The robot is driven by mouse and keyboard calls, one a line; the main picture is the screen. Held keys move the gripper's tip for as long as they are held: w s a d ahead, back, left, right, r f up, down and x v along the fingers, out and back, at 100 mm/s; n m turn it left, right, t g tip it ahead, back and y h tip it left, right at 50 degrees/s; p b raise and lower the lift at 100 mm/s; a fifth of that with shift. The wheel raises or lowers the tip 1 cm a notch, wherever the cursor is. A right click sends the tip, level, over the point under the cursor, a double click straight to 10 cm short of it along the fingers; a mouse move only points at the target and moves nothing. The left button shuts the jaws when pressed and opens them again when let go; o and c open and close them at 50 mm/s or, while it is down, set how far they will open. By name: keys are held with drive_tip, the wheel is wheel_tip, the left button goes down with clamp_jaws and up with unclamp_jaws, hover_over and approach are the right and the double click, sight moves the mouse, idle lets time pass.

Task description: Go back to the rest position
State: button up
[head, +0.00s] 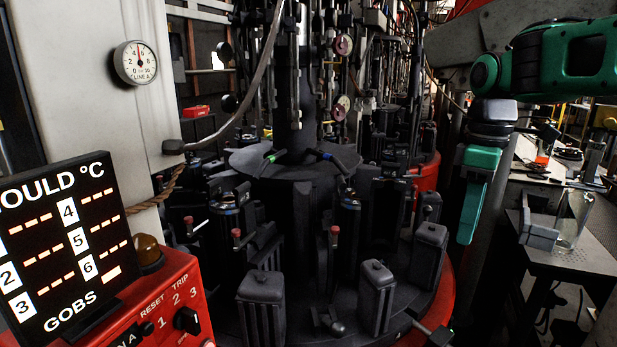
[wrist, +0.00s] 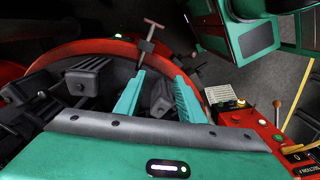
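My gripper (head: 467,238) hangs from my green arm on the right side of the head view, pointing down beside the rotary mould machine (head: 305,190). In the wrist view my gripper (wrist: 157,80) has its two teal fingers spread apart, with a clear gap. Nothing appears held between them. A dark machine part shows through the gap, apparently beyond the fingers. In the head view the fingers overlap, so the gap is hidden there.
Black moulds (head: 376,296) stand around the machine's red-rimmed table. A red control box (head: 165,305) with a mould temperature display (head: 65,245) is at lower left. A side table (head: 580,262) at right holds a clear glass piece (head: 573,220).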

drive_tip(key=s+d+f+m, duration=0.5)
drive_tip(key=s+f+m, duration=0.3)
drive_tip(key=s, duration=0.2)
drive_tip(key=s+d+f+m, duration=0.6)
drive_tip(key=s+f+m, duration=0.2)
drive_tip(key=s, duration=0.3)
drive_tip(key=shift+s+d+m, duration=0.25)
drive_tip(key=shift+s+m, duration=0.05)
drive_tip(key=shift+m, duration=0.1)
drive_tip(key=shift+w, duration=0.1)
drive_tip(key=shift+w+f, duration=0.2)
drive_tip(key=shift+w, duration=0.3)
drive_tip(key=shift+c, duration=0.6)
